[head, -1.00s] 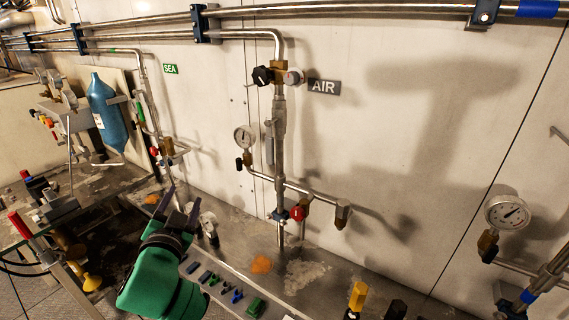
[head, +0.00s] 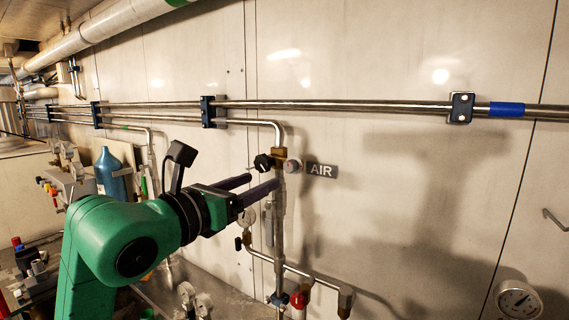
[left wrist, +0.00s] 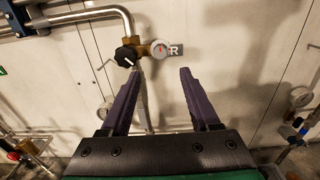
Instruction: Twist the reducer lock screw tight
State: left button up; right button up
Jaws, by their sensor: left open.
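The AIR reducer is a brass body (head: 279,154) on a vertical steel pipe under a bent pipe. A black lobed knob (head: 263,163) sits on its left. A round grey knob with a reddish face (head: 293,166) sits on its right, and I cannot tell for sure which is the lock screw. In the left wrist view the black knob (left wrist: 126,56) and the round knob (left wrist: 160,49) lie beyond the fingertips. My left gripper (head: 264,181) is open and empty, its dark purple fingers pointing at the wall just below the reducer. My right gripper is not in view.
An AIR label (head: 321,170) is right of the reducer. A pressure gauge (head: 247,218) and a red valve handle (head: 298,300) are below. Horizontal pipes (head: 370,105) run along the wall above. A blue bottle (head: 110,175) stands left. The wall right of the label is mostly clear.

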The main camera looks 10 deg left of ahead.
aim_at(288, 169)
pick_arm(q)
jog(key=p+x, duration=0.4)
jog(key=x, duration=0.5)
jog(key=shift+w+d+r, duration=0.1)
jog(key=shift+w+d, duration=0.15)
jog(key=shift+w, duration=0.1)
jog(key=shift+w+d, duration=0.1)
jog(key=shift+w, duration=0.05)
grip_shut()
